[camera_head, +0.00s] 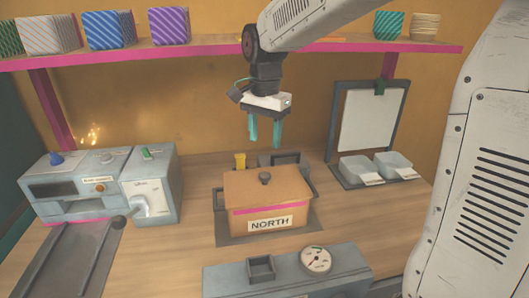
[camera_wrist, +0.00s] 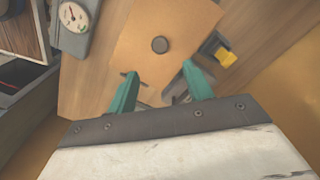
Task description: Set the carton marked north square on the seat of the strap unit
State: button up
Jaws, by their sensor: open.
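The tan carton (camera_head: 262,192) is marked NORTH on its front label and has a pink band across the front and a dark knob on top. It stands upright on a dark grey plate (camera_head: 235,239) with low dark side pieces; I take this for the strap unit's seat. The carton hides most of the plate, so I cannot tell if it sits exactly square. My gripper (camera_head: 265,143) is open and empty above and behind the carton, apart from it. In the wrist view, the carton's top (camera_wrist: 185,30) and knob show beyond the open teal fingers (camera_wrist: 159,70).
A yellow block (camera_head: 240,160) stands behind the carton. A grey machine (camera_head: 150,190) is at left, a gauge unit (camera_head: 345,258) in front. A frame with a white panel (camera_head: 368,120) and two pale trays (camera_head: 355,168) stand at right. A pink-edged shelf (camera_head: 120,53) holds patterned boxes above.

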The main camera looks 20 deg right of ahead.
jog(key=s+d+r+n, duration=0.25)
jog(key=s+n, duration=0.35)
jog(key=s, duration=1.1)
jog(key=s+f+n+t, duration=0.1)
jog(key=s+f+n, duration=0.2)
jog(key=s, duration=0.8)
jog(key=shift+d+f+n, duration=0.25)
jog(key=shift+f+n, duration=0.15)
jog(key=shift+n, duration=0.7)
